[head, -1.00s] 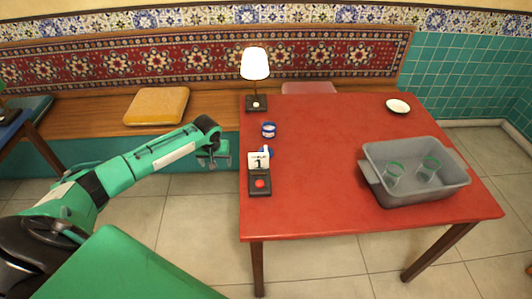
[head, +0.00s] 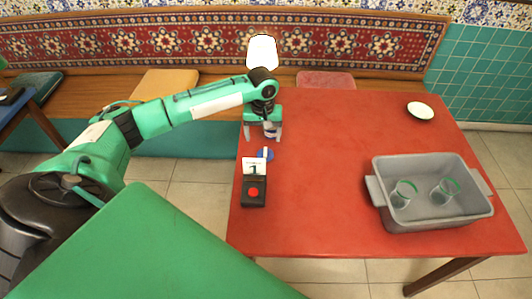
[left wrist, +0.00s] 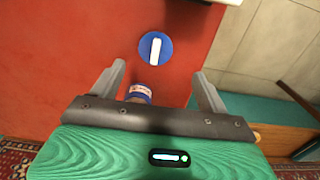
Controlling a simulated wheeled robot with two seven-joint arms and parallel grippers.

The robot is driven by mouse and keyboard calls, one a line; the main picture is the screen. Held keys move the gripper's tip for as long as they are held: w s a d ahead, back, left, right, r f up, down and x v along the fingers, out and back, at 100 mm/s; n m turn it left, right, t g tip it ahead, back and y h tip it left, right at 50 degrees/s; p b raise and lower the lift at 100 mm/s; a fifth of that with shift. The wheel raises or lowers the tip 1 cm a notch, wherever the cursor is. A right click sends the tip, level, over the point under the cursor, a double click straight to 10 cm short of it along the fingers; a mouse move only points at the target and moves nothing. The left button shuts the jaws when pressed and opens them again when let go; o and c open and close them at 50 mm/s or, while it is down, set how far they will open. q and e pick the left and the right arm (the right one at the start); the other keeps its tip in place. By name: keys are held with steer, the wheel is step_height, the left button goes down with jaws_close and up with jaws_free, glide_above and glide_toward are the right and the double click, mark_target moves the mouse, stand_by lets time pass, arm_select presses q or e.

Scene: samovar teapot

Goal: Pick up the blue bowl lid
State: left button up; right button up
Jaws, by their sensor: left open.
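The blue lid (head: 269,155) is a round blue disc with a white bar handle, lying on the red table near its left edge. In the head view a number card partly covers it; it shows whole in the left wrist view (left wrist: 145,42). A small blue-and-white bowl (head: 270,131) stands just behind the lid, partly hidden by my gripper; it also shows in the left wrist view (left wrist: 139,92). My left gripper (head: 262,138) is open and empty above the table, over the bowl, with the lid out ahead of its fingertips. My right gripper is not in view.
A white card with a 1 (head: 254,166) and a black box with a red button (head: 254,194) stand right in front of the lid. A lamp (head: 262,52) is behind my wrist. A grey bin (head: 428,219) with two glasses is at right. The table's middle is clear.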

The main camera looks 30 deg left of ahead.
mark_target(265, 152)
arm_select(q)
steer(key=shift+w+f, duration=0.1)
steer(key=shift+f, duration=0.7)
steer(key=shift+w+f, duration=0.1)
steer(key=shift+f, duration=0.3)
steer(key=shift+d+f, duration=0.25)
steer(key=shift+f, duration=0.85)
step_height(265, 152, down, 2)
steer(key=shift+d+f+p, duration=0.1)
steer(key=shift+f+p, duration=0.15)
steer(key=shift+p, duration=0.05)
steer(key=shift+f, duration=0.4)
steer(key=c, duration=1)
steer(key=shift+r, duration=0.1)
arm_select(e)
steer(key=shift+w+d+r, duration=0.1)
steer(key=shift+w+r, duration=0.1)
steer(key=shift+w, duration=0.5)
